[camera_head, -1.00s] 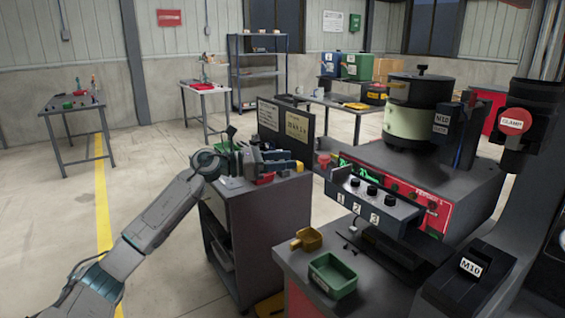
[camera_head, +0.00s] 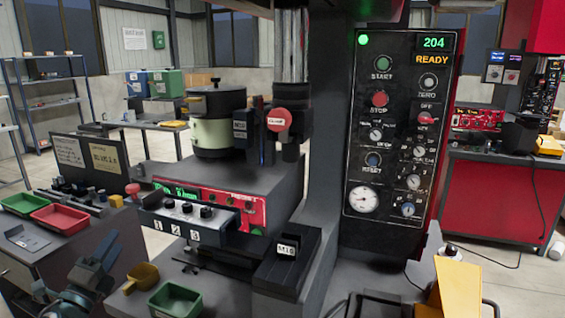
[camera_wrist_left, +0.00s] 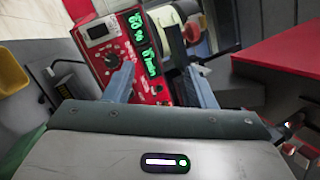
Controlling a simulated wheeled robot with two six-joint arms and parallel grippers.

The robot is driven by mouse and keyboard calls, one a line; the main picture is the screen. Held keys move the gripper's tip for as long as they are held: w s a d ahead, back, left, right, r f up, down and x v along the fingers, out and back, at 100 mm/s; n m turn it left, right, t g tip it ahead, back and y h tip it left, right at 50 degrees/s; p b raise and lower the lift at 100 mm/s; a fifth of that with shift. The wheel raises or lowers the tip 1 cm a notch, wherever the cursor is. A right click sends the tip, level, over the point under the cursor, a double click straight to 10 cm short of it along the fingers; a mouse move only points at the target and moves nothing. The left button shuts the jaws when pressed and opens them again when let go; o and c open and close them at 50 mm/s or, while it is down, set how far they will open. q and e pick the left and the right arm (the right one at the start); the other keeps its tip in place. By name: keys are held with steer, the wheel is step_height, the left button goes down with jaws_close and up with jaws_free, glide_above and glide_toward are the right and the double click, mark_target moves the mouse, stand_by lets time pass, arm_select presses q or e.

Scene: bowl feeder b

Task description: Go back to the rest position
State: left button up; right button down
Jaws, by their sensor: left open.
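My left gripper (camera_head: 97,262) is at the lower left of the head view, between the side cabinet and the front of the feeder machine. In the left wrist view its two fingers (camera_wrist_left: 160,80) are apart with nothing between them. Beyond them is a red panel (camera_wrist_left: 145,55) with green lit digits. My right gripper is not in view.
A yellow scoop (camera_head: 142,276) and a green tray (camera_head: 176,300) lie close to my left gripper, on its right. The cabinet holds another green tray (camera_head: 29,203) and a red tray (camera_head: 60,217). The machine's control panel (camera_head: 403,125) reads READY.

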arm_select(q)
steer(key=s+d+f+n+g+y, duration=0.2)
steer(key=s+f+n+g+y, duration=0.25)
steer(key=s+f+n, duration=0.55)
steer(key=s+d+f+n+g+y, duration=0.1)
steer(key=s+f+n+g+y, duration=0.35)
steer(key=s+f+n, duration=0.55)
steer(key=s+d+f+n+g+h, duration=0.2)
steer(key=s+d+f+g, duration=0.25)
steer(key=s, duration=0.35)
steer(key=s+d+f+n+g+h, duration=0.1)
steer(key=s+d+f+g+h, duration=0.1)
steer(key=s+d+f+g, duration=0.45)
steer(key=a+f, duration=0.2)
steer(key=f, duration=1)
steer(key=a+f, duration=0.2)
steer(key=f, duration=1)
steer(key=s+a+f, duration=0.1)
steer(key=s+f, duration=0.5)
steer(key=f, duration=0.3)
steer(key=s+f, duration=0.6)
steer(key=f, duration=0.3)
steer(key=shift+s+a+f+n+p, duration=0.35)
steer(key=shift+s+f+n+p, duration=0.05)
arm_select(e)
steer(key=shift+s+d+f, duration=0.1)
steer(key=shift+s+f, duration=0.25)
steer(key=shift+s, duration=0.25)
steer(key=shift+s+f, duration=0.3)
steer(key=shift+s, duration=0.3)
